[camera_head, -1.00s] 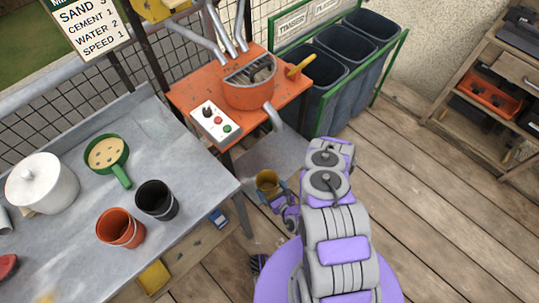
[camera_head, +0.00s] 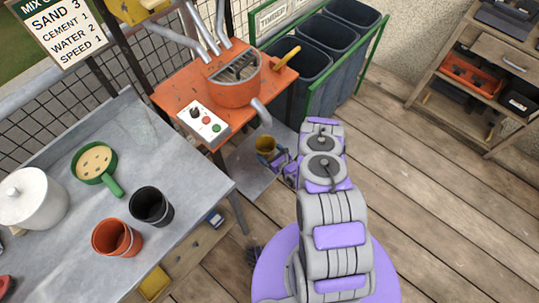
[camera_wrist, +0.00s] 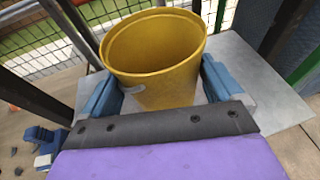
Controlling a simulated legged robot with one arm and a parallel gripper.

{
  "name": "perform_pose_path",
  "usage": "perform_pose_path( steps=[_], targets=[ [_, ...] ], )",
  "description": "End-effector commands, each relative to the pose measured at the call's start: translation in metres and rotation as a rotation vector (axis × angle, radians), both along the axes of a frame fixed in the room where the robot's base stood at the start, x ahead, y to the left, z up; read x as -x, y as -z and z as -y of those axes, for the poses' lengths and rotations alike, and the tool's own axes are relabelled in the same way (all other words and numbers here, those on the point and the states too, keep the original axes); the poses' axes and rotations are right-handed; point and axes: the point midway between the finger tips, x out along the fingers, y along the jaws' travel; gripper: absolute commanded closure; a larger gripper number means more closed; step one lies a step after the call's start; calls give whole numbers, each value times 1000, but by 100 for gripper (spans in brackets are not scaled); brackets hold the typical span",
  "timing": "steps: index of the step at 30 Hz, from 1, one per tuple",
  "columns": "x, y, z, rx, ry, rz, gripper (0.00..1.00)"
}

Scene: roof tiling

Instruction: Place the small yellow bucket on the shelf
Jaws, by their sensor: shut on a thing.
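The small yellow bucket (camera_wrist: 155,60) is upright between the two blue fingers of my gripper (camera_wrist: 160,90) in the wrist view, and its open top looks empty. In the head view the bucket (camera_head: 266,146) shows small at the end of my arm, and my gripper (camera_head: 278,160) is shut on it. Behind and below them is a grey metal plate (camera_head: 243,178) under the orange mixer; I cannot tell whether the bucket touches it. A wooden shelf unit (camera_head: 449,122) stands at the upper right.
The orange mixer table (camera_head: 170,95) is just beyond my gripper. A grey worktable (camera_head: 190,185) at left bears an orange bucket (camera_head: 112,238), a black bucket (camera_head: 151,205), a green pan and a white pot. Grey bins (camera_head: 302,75) stand behind. The right deck is clear.

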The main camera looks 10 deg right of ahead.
Motion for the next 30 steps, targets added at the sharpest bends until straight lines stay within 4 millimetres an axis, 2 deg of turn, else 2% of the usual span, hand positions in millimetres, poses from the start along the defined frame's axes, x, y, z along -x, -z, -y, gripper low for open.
perform_pose_path(
  steps=[4, 10, 17, 18, 19, 26, 30],
  targets=[
    [-10, 3, 6, 1, 1, 4, 42],
    [-7, 35, 4, 1, 0, 0, 42],
    [-8, 35, 4, 2, 0, 1, 42],
    [-8, 35, 4, 2, 0, 1, 3],
    [-8, 35, 4, 2, 0, 1, 0],
    [-7, 35, 4, 1, 1, 1, 0],
    [1, 32, 9, 2, 2, 0, 0]
  ],
)
